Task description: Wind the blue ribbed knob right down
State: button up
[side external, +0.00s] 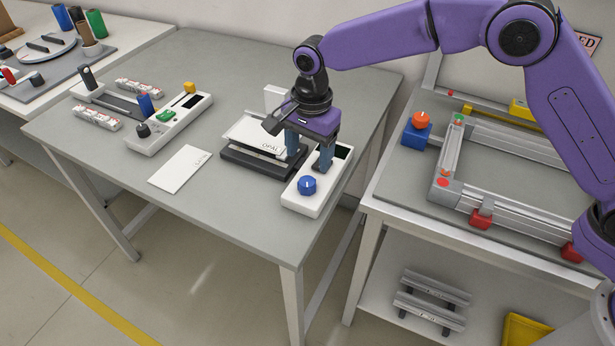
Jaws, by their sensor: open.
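The blue ribbed knob (307,185) sits on the near end of a white control box (294,203) at the right edge of the grey table. A pale pointer mark shows on the knob's top. My gripper (308,161) points down with its two fingers spread apart, open. In the picture its fingertips appear just above and behind the knob, over or near the box. I see no contact with the knob, but the height of the fingertips above the box is hard to tell. The fingers hide part of the box's middle.
A black holder (238,158) with a white panel marked OPAL stands left of the box. A white card (180,169) lies farther left. Another white control panel (150,146) carries several controls. A second table (392,184) with a metal frame stands right, beyond a gap.

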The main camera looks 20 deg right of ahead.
aim_at(308, 181)
notch_tip(308, 181, down, 8)
jog(key=shift+w+a, duration=0.1)
dwell(0.4)
jog(key=c, duration=1.1)
